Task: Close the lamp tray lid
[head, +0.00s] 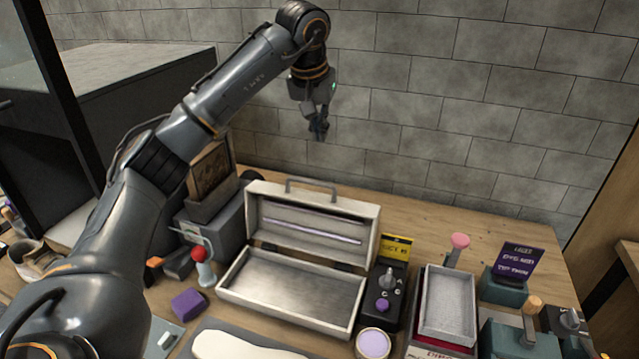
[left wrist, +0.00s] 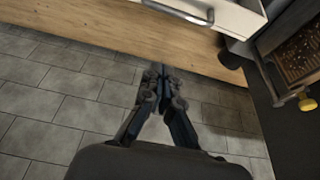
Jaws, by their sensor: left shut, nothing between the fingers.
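The lamp tray (head: 292,288) is a pale metal box in the middle of the table, with an empty-looking inside. Its lid (head: 352,212) stands open at the back, tilted up, with two lamp tubes on its inner face. A grey bar handle (head: 312,184) sits on the lid's top edge. My left gripper (head: 319,136) is shut and empty, in the air above and behind the lid, near the tiled wall. In the left wrist view the shut fingertips (left wrist: 161,72) point toward the table's back strip, apart from the lid handle (left wrist: 178,12). My right gripper is not visible.
A dark box with a framed panel (head: 210,172) stands left of the tray. A black switch unit (head: 383,305) and a grey tray (head: 447,305) stand to the right. A purple block (head: 188,304) and a red-topped item (head: 203,266) are at front left. The table behind the lid is clear.

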